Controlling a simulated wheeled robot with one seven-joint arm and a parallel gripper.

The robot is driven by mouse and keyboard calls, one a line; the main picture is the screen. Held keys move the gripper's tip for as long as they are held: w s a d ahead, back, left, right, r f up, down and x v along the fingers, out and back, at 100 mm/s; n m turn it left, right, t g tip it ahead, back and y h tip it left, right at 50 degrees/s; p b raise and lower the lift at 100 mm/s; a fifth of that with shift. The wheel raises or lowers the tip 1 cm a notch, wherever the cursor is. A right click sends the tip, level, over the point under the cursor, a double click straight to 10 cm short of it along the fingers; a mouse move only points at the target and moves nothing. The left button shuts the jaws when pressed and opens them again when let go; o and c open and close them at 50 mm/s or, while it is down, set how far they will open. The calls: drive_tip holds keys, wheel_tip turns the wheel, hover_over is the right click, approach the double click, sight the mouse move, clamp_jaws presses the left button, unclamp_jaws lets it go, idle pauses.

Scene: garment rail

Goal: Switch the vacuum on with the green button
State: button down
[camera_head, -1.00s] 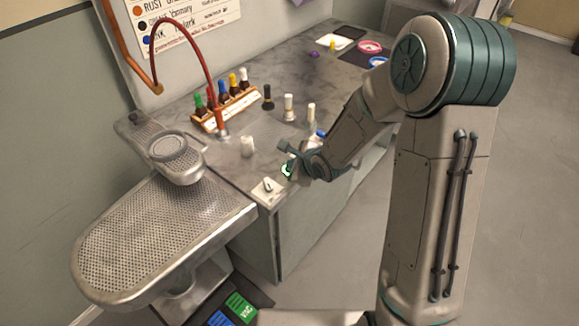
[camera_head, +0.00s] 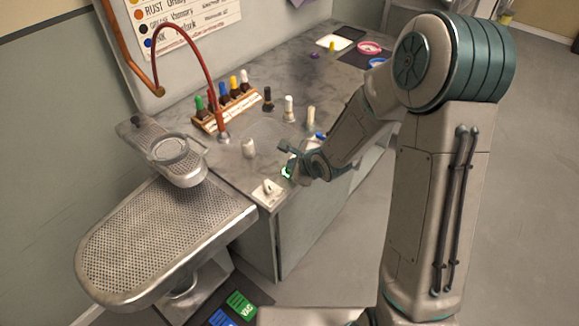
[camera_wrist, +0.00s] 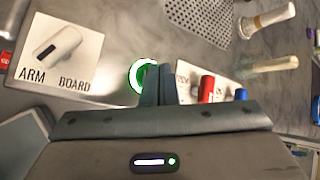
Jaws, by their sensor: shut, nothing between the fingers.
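A round green button with a bright white ring (camera_wrist: 137,78) is on the grey worktop in the wrist view. It also shows as a small green and white spot (camera_head: 287,171) near the worktop's front edge in the head view. My gripper (camera_wrist: 157,82) is shut and empty, its fingertips over the right part of the button in the wrist view. The head view also shows my gripper (camera_head: 291,168) right at the button. I cannot tell whether the fingertips touch it. A green pedal marked VAC (camera_head: 241,306) lies on the floor.
A white switch plate marked ARM BOARD (camera_wrist: 60,52) is left of the button. Red and blue capped items (camera_wrist: 207,88) stand close to the right of my fingers. A perforated metal board (camera_head: 160,240) and a bottle rack (camera_head: 226,108) are left and behind. A blue pedal (camera_head: 221,318) lies beside the green one.

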drive_tip(key=shift+r+p, duration=2.55)
drive_tip(key=shift+r, duration=0.2)
drive_tip(key=shift+a, duration=0.15)
